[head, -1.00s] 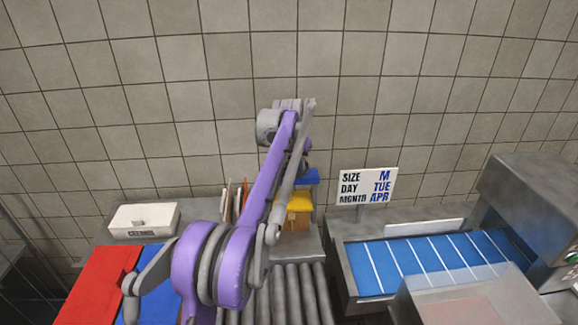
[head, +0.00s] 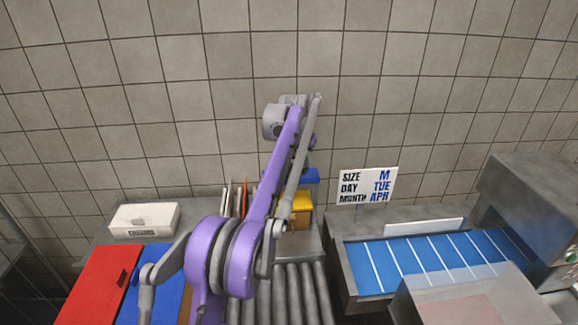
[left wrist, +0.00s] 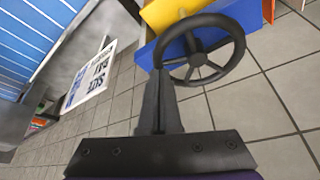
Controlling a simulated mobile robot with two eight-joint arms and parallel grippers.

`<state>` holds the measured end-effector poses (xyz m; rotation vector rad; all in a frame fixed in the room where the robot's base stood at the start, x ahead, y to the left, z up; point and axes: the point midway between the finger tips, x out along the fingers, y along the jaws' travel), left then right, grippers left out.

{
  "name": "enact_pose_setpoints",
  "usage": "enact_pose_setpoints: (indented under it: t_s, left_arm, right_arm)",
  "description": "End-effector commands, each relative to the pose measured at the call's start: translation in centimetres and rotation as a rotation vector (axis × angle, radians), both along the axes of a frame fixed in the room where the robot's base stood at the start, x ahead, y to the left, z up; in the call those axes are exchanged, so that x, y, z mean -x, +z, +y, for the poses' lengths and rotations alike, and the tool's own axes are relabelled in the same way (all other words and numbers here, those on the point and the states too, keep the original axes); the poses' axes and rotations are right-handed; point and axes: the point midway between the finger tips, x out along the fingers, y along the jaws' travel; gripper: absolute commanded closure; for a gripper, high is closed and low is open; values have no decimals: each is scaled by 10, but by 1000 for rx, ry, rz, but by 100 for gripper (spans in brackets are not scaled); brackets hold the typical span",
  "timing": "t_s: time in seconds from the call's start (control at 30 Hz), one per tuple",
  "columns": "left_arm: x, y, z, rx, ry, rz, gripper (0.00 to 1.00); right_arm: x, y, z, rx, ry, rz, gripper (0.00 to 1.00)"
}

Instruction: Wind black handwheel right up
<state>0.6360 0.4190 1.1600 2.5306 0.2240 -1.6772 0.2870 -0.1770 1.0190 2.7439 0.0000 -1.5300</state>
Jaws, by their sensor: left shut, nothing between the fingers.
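The black handwheel (left wrist: 198,60) shows in the left wrist view, with a round rim, spokes and a hub, in front of a blue part and a yellow part. My left gripper (left wrist: 159,78) is shut and empty. Its fingertips overlap the lower left of the rim; I cannot tell whether they touch it. In the head view my purple and grey left arm hides the handwheel and most of the left gripper. The blue part (head: 311,176) and the yellow part (head: 301,203) show just right of the arm. My right gripper is not in view.
A sign (head: 367,186) reading SIZE M, DAY TUE, MONTH APR stands right of the arm. A blue belt (head: 425,262) lies at the right and grey rollers (head: 295,295) in front. Red (head: 98,285) and blue panels and a white box (head: 145,219) are at the left.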

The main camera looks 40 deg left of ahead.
Motion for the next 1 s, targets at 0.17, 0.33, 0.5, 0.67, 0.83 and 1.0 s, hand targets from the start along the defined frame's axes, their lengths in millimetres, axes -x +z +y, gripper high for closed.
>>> enact_pose_setpoints:
  t_s: [0.17,0.33,0.5,0.67,0.83,1.0]
  left_arm:
    - [0,14,0,0,0,0,100]
    - [0,20,0,0,0,0,100]
    - [0,20,0,0,0,0,100]
    - [5,20,7,-1,1,0,100]
    - [18,20,24,0,2,0,100]
    - [30,20,41,-1,3,0,100]
  right_arm:
    - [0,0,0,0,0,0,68]
    - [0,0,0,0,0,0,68]
    - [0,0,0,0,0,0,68]
    - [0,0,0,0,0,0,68]
    - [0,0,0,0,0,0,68]
    - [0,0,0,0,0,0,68]
